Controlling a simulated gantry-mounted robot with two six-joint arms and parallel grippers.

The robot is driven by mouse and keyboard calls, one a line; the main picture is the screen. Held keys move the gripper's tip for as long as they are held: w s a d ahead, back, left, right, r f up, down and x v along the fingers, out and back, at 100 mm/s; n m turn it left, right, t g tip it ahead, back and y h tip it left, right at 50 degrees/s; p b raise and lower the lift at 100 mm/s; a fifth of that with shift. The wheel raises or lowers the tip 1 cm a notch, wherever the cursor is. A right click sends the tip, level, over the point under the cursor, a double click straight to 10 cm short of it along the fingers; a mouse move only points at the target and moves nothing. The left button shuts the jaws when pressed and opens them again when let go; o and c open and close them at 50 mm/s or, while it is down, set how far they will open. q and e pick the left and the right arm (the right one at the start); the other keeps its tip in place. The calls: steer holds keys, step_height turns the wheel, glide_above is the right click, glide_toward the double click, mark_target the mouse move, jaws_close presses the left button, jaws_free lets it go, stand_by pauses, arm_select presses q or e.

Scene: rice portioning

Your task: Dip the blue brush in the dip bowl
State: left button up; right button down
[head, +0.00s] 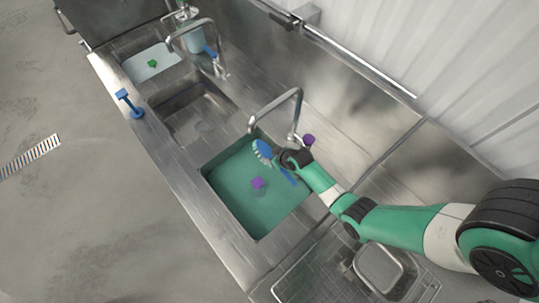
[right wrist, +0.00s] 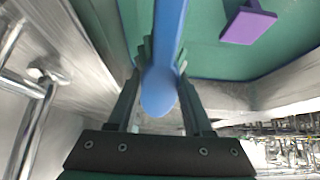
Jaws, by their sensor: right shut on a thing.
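The blue brush (head: 262,149) is in my right gripper (head: 290,158), above the far side of a teal-filled sink basin (head: 235,208). Its round bristled head points left and its handle slants down to the right. In the right wrist view the blue handle (right wrist: 170,35) runs up between the two fingers of my right gripper (right wrist: 160,85), which are shut on it. I cannot tell for sure which vessel is the dip bowl. A purple block (head: 258,183) shows in the teal basin, and also in the right wrist view (right wrist: 248,22). My left gripper is not in view.
A curved faucet (head: 276,104) rises close behind the brush. A purple thing (head: 308,140) stands beside it. An empty basin (head: 195,115) and a pale basin (head: 152,62) with a green block lie further left. A blue tool (head: 129,104) sits on the front edge. A metal container (head: 378,268) is at right.

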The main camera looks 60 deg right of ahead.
mark_target(270, 156)
step_height(270, 156, up, 11)
steer(key=p, duration=0.9)
steer(key=shift+p, duration=0.35)
steer(key=shift+r, duration=0.1)
stand_by(0.5)
